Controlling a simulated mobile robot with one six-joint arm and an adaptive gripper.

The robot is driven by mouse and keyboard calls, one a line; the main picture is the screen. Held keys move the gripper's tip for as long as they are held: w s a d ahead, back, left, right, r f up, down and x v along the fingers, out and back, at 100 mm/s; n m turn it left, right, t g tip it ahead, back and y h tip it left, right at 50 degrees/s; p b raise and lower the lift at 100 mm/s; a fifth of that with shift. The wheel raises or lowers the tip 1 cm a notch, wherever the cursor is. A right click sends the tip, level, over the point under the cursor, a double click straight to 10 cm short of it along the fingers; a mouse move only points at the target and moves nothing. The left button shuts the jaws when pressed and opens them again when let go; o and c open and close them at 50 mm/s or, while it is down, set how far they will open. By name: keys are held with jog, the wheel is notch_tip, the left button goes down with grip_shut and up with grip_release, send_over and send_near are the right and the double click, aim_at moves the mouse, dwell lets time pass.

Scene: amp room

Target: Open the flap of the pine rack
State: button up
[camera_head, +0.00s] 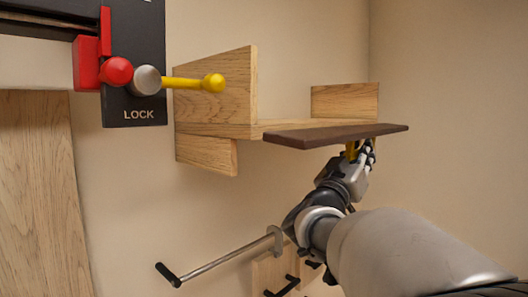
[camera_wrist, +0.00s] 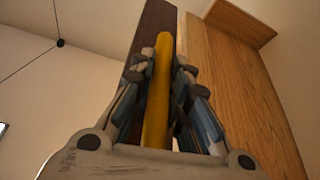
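The pine rack (camera_head: 215,90) is a light wooden shelf on the wall, with its inside showing between two end panels. Its dark brown flap (camera_head: 335,135) sticks out from the front edge, close to level. The flap also shows in the wrist view (camera_wrist: 156,22), beside the pine boards (camera_wrist: 230,85). A yellow handle (camera_head: 351,150) is under the flap near its right end. My gripper (camera_head: 360,153) reaches it from below. In the wrist view the yellow handle (camera_wrist: 158,100) runs between both fingers, which close around it at the tips (camera_wrist: 162,66).
A dark panel marked LOCK (camera_head: 139,114) with a red knob (camera_head: 117,71) and a yellow-ended lever (camera_head: 212,83) is at upper left. A metal bar with a dark grip (camera_head: 225,256) is low in front of small wooden parts. A wooden board (camera_head: 40,190) stands at left.

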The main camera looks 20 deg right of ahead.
grip_shut()
jog(key=n+p, duration=0.1)
jog(key=r+n+t+y+p, duration=0.1)
jog(key=n, duration=0.1)
jog(key=s+n+t+p, duration=0.1)
jog(key=n+p, duration=0.1)
jog(key=shift+s+d+r+y, duration=0.1)
jog(key=shift+d+r+y, duration=0.15)
jog(key=shift+r+y, duration=0.15)
jog(key=o, duration=0.5)
grip_release()
jog(key=shift+o, duration=0.2)
